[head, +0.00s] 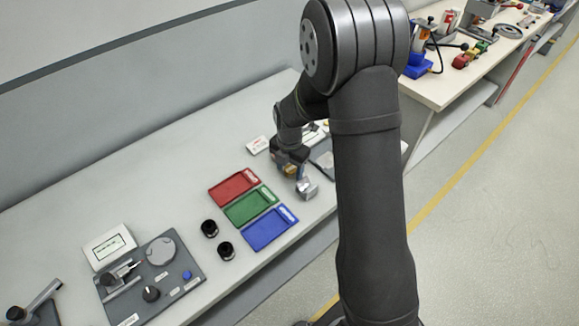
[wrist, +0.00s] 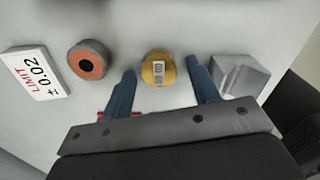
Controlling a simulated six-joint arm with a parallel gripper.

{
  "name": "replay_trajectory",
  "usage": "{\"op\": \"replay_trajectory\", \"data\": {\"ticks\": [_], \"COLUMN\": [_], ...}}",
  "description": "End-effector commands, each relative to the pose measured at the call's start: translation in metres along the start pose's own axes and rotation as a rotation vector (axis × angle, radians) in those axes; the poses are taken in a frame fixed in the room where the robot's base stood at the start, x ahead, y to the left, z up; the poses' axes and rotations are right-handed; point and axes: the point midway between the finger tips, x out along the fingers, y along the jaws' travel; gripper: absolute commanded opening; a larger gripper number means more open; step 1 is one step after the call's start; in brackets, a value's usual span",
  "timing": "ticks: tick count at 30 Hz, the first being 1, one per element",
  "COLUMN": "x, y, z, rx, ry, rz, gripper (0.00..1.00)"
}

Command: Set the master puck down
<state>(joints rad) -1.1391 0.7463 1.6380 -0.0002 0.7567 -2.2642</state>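A round gold puck (wrist: 158,70) with a small printed label on top, which looks like the master puck, shows in the wrist view. My gripper (wrist: 162,80) has its two blue fingers apart, one on each side of the puck. A gap shows between the puck and each finger. The puck seems to rest on the pale bench, though its underside is hidden. In the head view my gripper (head: 291,168) is low over the bench, with a bit of gold showing at it.
A grey block (wrist: 240,77) is close beside the right finger. A dark ring with an orange centre (wrist: 90,60) and a "LIMIT ± 0.02" sign (wrist: 35,72) lie to the left. Red (head: 234,187), green (head: 249,207) and blue (head: 270,229) trays are nearer the front.

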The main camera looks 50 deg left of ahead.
Motion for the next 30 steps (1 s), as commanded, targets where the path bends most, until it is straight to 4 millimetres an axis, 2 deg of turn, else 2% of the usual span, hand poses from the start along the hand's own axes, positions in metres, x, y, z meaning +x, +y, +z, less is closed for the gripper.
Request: {"op": "replay_trajectory", "data": {"ticks": [7, 11, 14, 24, 30], "x": [-0.001, -0.011, -0.027, -0.098, -0.12], "y": [0.0, 0.001, 0.001, 0.0, 0.0], "z": [0.0, 0.0, 0.001, 0.0, 0.0], "rx": [0.0, 0.0, 0.0, 0.0, 0.0], "ry": [0.0, -0.002, -0.003, -0.002, -0.001], "rz": [0.0, 0.002, 0.003, 0.003, 0.001], "gripper": [0.55, 0.55, 0.55, 0.55, 0.55]}}
